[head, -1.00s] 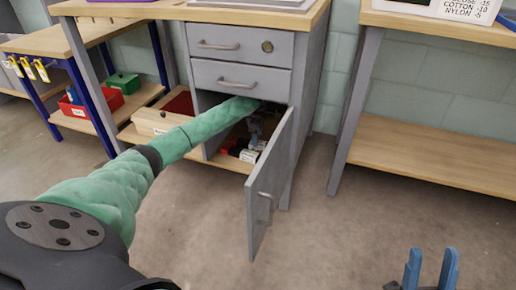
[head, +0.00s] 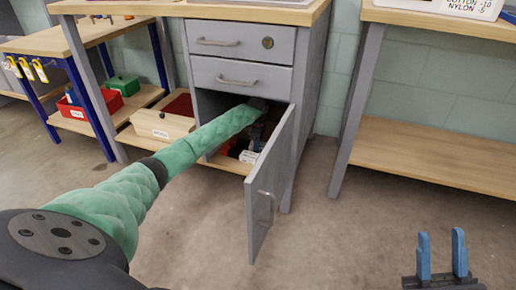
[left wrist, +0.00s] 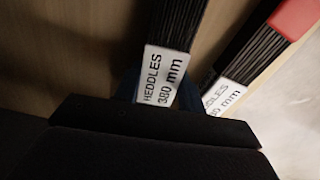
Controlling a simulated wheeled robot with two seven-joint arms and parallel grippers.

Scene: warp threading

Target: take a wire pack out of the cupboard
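The grey cupboard (head: 296,130) stands with its door (head: 264,190) swung open. My left arm reaches into it, and my left gripper (head: 262,132) is in shadow there. In the left wrist view a dark wire pack (left wrist: 175,25) with a white "HEDDLES 380 mm" label (left wrist: 161,78) lies over the blue fingers of my left gripper (left wrist: 160,92). Blue shows on both sides of the label; whether the fingers grip the pack is hidden. A second pack (left wrist: 250,62) with a red end lies to the right. My right gripper (head: 442,258) is open and empty, low at the right.
The cupboard's frame and open door stand close to my left forearm. Two shut drawers (head: 240,78) are above the opening. A wooden box (head: 160,126) sits on the low shelf to the left. The floor in front and the right bench's lower shelf (head: 430,160) are clear.

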